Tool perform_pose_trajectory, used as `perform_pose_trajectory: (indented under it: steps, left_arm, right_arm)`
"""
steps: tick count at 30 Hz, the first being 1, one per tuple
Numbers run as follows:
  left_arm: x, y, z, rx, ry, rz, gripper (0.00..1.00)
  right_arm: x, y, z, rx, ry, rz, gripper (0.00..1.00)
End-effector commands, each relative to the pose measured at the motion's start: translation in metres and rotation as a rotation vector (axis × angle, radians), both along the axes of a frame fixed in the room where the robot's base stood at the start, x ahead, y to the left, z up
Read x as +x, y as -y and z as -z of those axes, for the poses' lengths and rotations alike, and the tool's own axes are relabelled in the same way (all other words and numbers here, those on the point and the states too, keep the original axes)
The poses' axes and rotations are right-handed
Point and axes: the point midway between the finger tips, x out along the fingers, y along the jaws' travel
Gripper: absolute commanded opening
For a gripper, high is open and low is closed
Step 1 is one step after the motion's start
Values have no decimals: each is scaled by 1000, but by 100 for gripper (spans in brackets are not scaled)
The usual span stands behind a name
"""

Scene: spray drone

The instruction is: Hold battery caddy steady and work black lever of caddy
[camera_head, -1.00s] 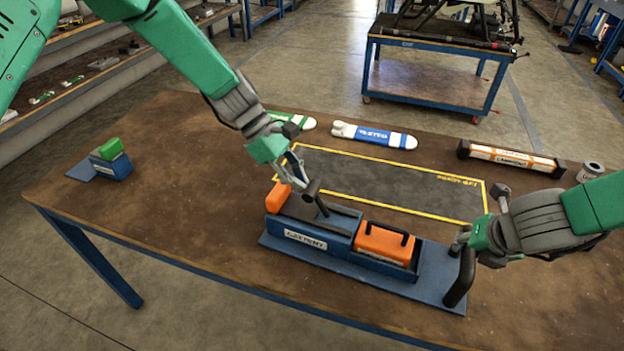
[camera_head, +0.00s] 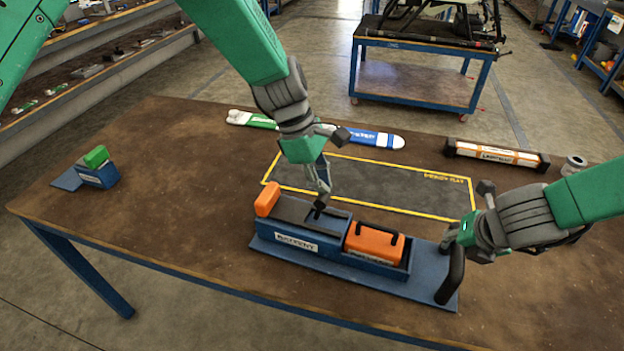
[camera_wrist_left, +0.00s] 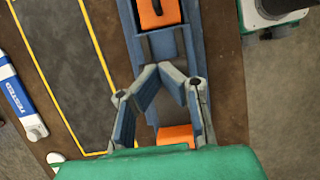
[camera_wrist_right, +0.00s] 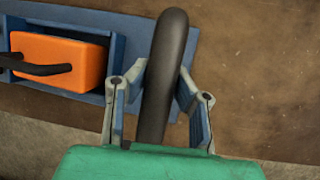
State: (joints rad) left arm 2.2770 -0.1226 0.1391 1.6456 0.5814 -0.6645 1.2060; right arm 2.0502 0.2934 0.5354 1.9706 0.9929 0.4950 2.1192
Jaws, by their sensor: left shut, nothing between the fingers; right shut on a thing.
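The blue battery caddy (camera_head: 330,253) lies along the front of the table on a flat blue base. An orange battery (camera_head: 374,243) with a black handle sits in its right bay, and an orange block (camera_head: 267,199) is at its left end. My left gripper (camera_head: 323,196) is shut and empty, pointing down at the black lever (camera_head: 319,208) on the caddy's middle. Its fingers hide part of the lever; I cannot tell if they touch. My right gripper (camera_wrist_right: 160,82) is shut on the upright black handle (camera_wrist_right: 167,60) at the base's right end.
Behind the caddy is a yellow-outlined dark mat (camera_head: 385,188). Green-white (camera_head: 250,119) and blue-white (camera_head: 375,138) bottles and an orange-black bar (camera_head: 497,154) lie beyond it. A small blue block with a green top (camera_head: 97,170) stands at left. The table's left front is clear.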

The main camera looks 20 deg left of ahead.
Motion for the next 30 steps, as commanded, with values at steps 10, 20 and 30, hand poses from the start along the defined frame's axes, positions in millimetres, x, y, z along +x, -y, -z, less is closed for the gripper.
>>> perform_pose_trajectory:
  steps: [10,20,30]
  left_arm:
    - [-4,25,8,-1,-3,2,0]
    - [-4,33,12,1,-4,1,0]
    - [-3,34,12,1,-2,1,0]
  right_arm:
    - [1,-4,-3,7,5,-7,0]
    - [1,-3,-2,3,4,-4,0]
    - [1,-1,-2,2,4,-1,0]
